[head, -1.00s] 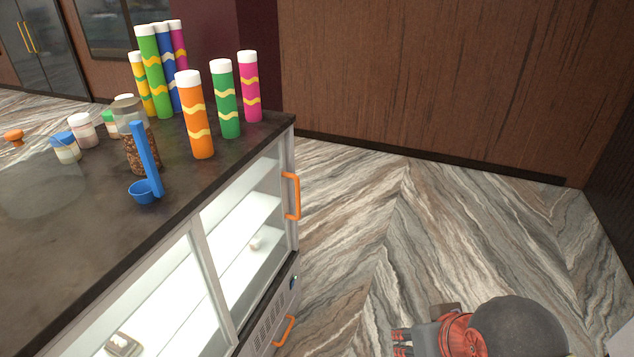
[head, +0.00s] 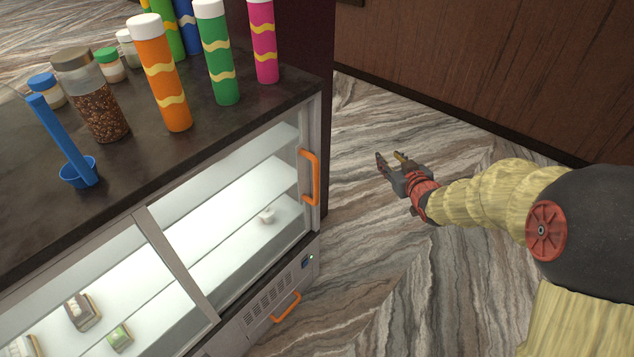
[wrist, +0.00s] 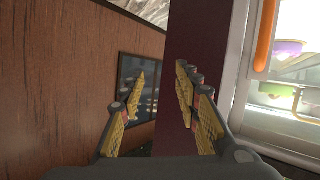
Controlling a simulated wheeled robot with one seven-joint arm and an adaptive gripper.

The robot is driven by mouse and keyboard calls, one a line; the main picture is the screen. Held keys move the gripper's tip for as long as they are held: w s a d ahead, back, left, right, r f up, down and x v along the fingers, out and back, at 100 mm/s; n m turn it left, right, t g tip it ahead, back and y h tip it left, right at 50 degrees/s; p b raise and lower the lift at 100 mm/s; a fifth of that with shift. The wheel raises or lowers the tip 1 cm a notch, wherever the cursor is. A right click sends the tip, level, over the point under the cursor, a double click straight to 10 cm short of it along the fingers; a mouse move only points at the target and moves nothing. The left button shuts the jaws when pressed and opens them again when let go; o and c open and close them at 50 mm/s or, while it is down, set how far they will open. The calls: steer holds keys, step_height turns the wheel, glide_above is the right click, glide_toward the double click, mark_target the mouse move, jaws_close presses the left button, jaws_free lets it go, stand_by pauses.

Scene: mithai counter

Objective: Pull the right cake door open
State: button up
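The right cake door (head: 240,220) is a glass panel on the front of the lit display case, and it looks shut. Its upright orange handle (head: 310,177) is at the door's right edge; the handle also shows at the upper right of the wrist view (wrist: 265,35). My gripper (head: 390,160) is to the right of the handle, apart from it, over the floor. In the wrist view my gripper (wrist: 165,95) has its two fingers spread with nothing between them.
The dark countertop (head: 180,150) holds several tall coloured tubes, jars and a blue scoop (head: 75,165). A lower orange handle (head: 287,307) sits on the case's base panel. Marbled floor is free right of the case, with a brown wood wall (head: 480,60) behind.

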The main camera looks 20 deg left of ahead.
mark_target(318, 183)
steer(key=s+a+f+n+g+y, duration=0.1)
steer(key=s+a+f+n+y, duration=0.2)
steer(key=a+f, duration=0.5)
steer(key=s+a+f+n+g+y, duration=0.1)
steer(key=s+a+f+y, duration=0.1)
steer(key=a+f+y, duration=0.45)
steer(key=shift+h, duration=0.65)
steer(key=x, duration=0.2)
steer(key=b+x, duration=0.1)
steer(key=x, duration=0.1)
steer(key=s+f+b+x, duration=0.1)
steer(key=x, duration=0.2)
steer(key=shift+w+a, duration=0.1)
steer(key=shift+a, duration=0.3)
steer(key=shift+w+a+r+b, duration=0.15)
steer(key=shift+w+a+b, duration=0.2)
steer(key=shift+a, duration=0.2)
steer(key=shift+c, duration=1)
jaws_close()
